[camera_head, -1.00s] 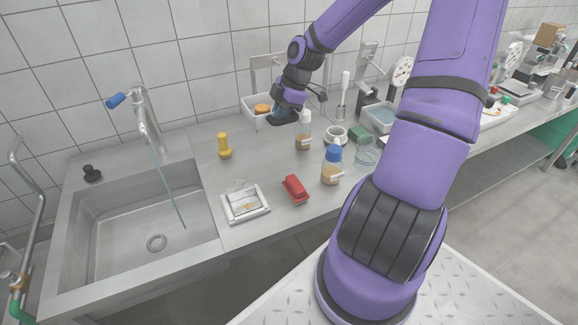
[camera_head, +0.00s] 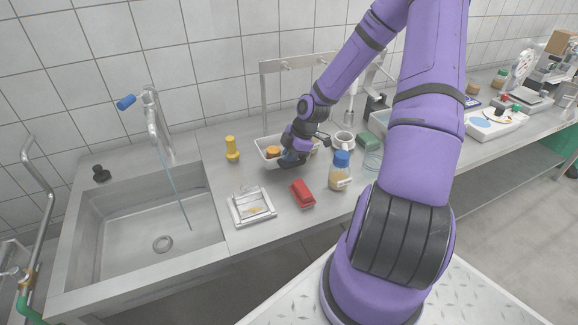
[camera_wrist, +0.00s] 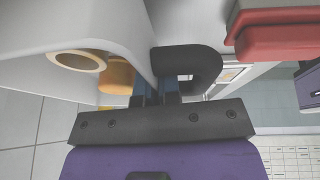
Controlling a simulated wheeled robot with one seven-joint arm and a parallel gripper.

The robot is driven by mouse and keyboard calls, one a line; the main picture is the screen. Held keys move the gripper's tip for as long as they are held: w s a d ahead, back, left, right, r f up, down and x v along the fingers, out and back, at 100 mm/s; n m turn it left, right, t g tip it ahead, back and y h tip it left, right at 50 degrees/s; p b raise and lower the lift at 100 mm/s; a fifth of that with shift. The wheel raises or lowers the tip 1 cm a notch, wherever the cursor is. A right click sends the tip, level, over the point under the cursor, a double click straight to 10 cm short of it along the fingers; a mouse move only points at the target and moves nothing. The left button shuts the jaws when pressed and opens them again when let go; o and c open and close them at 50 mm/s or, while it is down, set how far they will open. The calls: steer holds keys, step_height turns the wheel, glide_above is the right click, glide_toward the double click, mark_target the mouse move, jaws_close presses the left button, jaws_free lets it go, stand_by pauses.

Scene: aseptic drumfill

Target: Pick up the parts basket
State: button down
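The parts basket (camera_head: 263,153) is a white bin at the back of the counter, right of the yellow item. It holds an orange piece (camera_head: 273,151). In the wrist view the basket (camera_wrist: 110,25) fills the upper left, with a pale ring (camera_wrist: 77,61) and the orange piece (camera_wrist: 118,75) inside. My gripper (camera_head: 290,158) is at the basket's right front side. Its blue fingers (camera_wrist: 160,92) are close together at the basket's black handle (camera_wrist: 200,62), shut on it. The exact contact is partly hidden, and I cannot tell whether the basket touches the counter.
A red box (camera_head: 302,193), a white tray (camera_head: 236,217) and a blue-capped bottle (camera_head: 339,172) stand in front of the gripper. A yellow item (camera_head: 232,149) stands left of the basket. A metal rack (camera_head: 262,95) is behind. The sink (camera_head: 150,215) is at left.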

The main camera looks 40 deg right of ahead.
mark_target(284, 175)
steer(key=shift+f, duration=1.75)
steer(key=c, duration=1.3)
jaws_free()
steer(key=shift+f, duration=0.15)
steer(key=shift+c, duration=0.2)
